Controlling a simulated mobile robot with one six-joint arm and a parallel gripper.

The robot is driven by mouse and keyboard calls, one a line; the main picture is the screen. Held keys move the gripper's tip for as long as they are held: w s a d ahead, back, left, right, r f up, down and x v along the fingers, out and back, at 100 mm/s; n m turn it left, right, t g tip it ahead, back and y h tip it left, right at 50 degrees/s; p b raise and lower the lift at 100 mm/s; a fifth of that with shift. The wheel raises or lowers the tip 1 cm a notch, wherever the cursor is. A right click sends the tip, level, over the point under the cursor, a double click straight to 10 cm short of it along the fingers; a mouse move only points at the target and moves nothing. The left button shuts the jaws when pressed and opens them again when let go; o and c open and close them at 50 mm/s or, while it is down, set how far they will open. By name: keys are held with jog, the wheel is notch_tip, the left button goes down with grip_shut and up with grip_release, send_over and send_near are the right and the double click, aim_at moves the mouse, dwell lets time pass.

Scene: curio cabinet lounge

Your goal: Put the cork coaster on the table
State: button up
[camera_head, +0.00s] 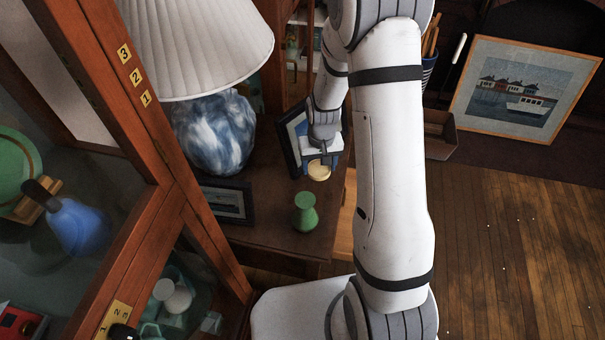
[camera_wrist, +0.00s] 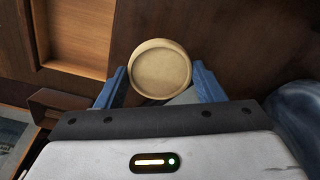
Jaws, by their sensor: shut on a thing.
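The cork coaster (camera_head: 319,171) is a round tan disc with a raised rim, near the right part of the dark wooden table (camera_head: 262,238). My gripper (camera_head: 321,158) is shut on it from above. In the wrist view the coaster (camera_wrist: 160,70) sits between the two blue fingers of my gripper (camera_wrist: 160,80), its face toward the camera. I cannot tell whether the coaster touches the table or hangs just above it.
A lamp with a blue-white base (camera_head: 214,133), a green vase (camera_head: 305,212), a flat framed picture (camera_head: 229,203) and an upright frame (camera_head: 291,142) are on the table. A glass cabinet (camera_head: 170,165) stands left. Bare tabletop shows around the vase.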

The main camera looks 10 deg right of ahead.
aim_at(318, 187)
notch_tip(318, 187, down, 8)
jog(key=shift+r+b, duration=0.25)
jog(key=shift+b, duration=0.15)
jog(key=shift+f, duration=0.2)
jog(key=o, duration=0.9)
jog(key=shift+r, duration=0.1)
jog(key=shift+o, duration=0.2)
